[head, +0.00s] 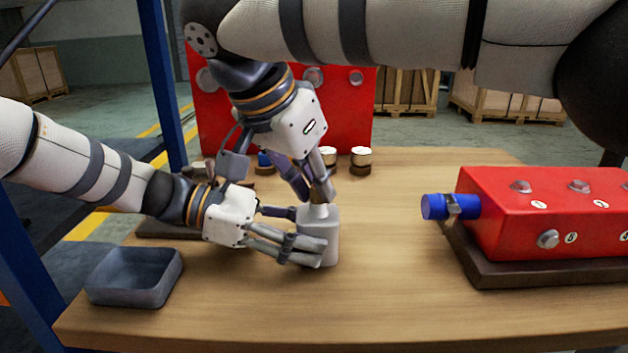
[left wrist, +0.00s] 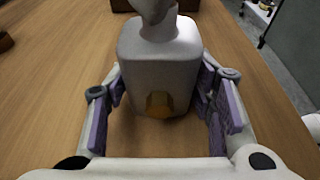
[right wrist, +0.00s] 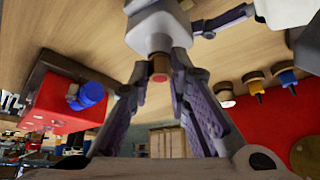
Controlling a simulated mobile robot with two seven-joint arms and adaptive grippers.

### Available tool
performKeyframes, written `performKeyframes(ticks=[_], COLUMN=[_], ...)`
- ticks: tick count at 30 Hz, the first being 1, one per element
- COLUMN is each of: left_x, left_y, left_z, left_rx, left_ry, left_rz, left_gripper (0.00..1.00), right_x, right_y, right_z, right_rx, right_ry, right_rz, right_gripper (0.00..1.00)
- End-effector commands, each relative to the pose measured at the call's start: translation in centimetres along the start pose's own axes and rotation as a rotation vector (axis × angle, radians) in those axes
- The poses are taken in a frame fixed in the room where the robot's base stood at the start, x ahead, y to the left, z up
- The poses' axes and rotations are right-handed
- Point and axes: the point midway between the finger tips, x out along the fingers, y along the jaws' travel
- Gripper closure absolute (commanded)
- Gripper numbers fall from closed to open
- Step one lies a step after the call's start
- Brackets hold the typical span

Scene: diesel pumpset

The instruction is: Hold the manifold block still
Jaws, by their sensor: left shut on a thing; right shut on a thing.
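A pale grey bottle-shaped thing (head: 322,252) with a narrow neck stands upright on the wooden table. My left gripper (head: 303,250) is shut around its body from the left; the left wrist view shows the body (left wrist: 160,60) between the fingers, with an orange patch low on its near side. My right gripper (head: 318,197) comes down from above and is shut on its neck. In the right wrist view, a reddish-brown tip (right wrist: 158,70) shows between the fingers. A red block (head: 550,215) with numbered fittings, likely the manifold block, sits apart at the right; neither gripper touches it.
A blue cylinder (head: 450,206) sticks out of the red block's left side. An empty grey tray (head: 133,277) is at the front left. A red panel (head: 345,110) and small capped pieces (head: 361,158) stand behind. The table between bottle and red block is clear.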

Motion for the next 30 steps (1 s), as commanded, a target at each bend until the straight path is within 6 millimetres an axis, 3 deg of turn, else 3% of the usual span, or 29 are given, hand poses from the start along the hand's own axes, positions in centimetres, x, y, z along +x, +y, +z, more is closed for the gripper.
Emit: performKeyframes(ticks=[2, 9, 12, 23, 30], left_x=[0.02, 0.02, 0.02, 0.01, 0.02], left_y=[-0.01, -0.02, -0.02, -0.02, -0.02], left_z=[-0.04, -0.03, -0.03, -0.04, -0.03], left_rx=[0.000, 0.000, 0.000, 0.000, 0.000], left_ry=[0.001, 0.000, 0.000, 0.001, 0.000], left_rz=[0.000, -0.001, -0.001, -0.001, -0.001], left_gripper=[0.99, 0.99, 0.99, 0.99, 0.99], right_x=[0.03, 0.24, 0.20, 0.15, 0.38], right_y=[0.20, 0.70, 0.68, 0.66, 0.76], right_z=[-0.14, -0.37, -0.35, -0.30, -0.55], right_rx=[-0.075, -0.667, -0.830, -0.917, -1.263], right_ry=[-0.002, -0.005, -0.003, -0.002, -0.006], right_rz=[-0.044, -0.391, -0.485, -0.529, -0.735], right_gripper=[1.00, 1.00, 1.00, 1.00, 1.00])
